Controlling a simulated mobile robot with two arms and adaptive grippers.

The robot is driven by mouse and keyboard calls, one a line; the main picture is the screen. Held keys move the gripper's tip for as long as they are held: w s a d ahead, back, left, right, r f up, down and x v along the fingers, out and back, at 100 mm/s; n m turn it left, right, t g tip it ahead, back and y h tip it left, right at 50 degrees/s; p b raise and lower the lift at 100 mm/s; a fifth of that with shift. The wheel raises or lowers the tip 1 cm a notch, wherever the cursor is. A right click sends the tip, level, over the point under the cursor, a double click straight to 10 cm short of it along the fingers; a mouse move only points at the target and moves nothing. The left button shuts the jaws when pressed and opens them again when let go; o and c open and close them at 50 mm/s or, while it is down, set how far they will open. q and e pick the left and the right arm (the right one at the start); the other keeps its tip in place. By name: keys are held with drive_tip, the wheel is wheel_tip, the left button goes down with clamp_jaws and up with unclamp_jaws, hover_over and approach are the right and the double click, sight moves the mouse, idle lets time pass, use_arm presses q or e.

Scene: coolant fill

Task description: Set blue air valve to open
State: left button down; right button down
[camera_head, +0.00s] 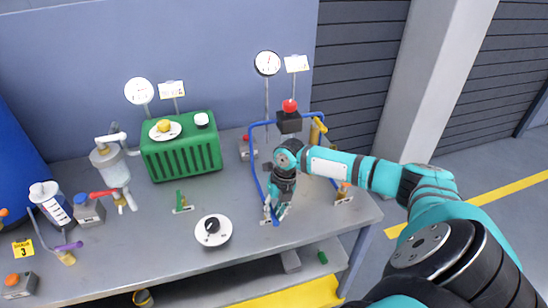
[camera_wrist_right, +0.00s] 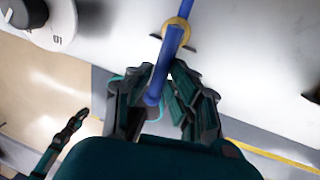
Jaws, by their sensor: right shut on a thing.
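The blue air valve's handle (camera_wrist_right: 162,72) shows in the right wrist view as a blue lever running down from a brass-coloured ring (camera_wrist_right: 178,31). My right gripper (camera_head: 277,211) is at the front right of the bench. Its fingers are closed around the blue lever, with the lever's lower end between the fingertips. In the head view my gripper hides most of the valve. No left arm shows in the head view.
A white dial with a black knob (camera_head: 212,231) stands left of my right gripper. Blue piping (camera_head: 254,165) rises behind it, near a red ball on a black block (camera_head: 289,118). A green ribbed box (camera_head: 181,156) stands further left.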

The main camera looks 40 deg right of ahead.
drive_tip(key=shift+r, duration=0.1)
drive_tip(key=c, duration=1.2)
unclamp_jaws()
drive_tip(key=r, duration=0.4)
drive_tip(key=d+r, duration=0.1)
drive_tip(key=r, duration=0.2)
drive_tip(key=s+d+r, duration=0.1)
drive_tip(key=r, duration=0.3)
drive_tip(key=shift+d+r, duration=0.15)
drive_tip(key=shift+r, duration=0.2)
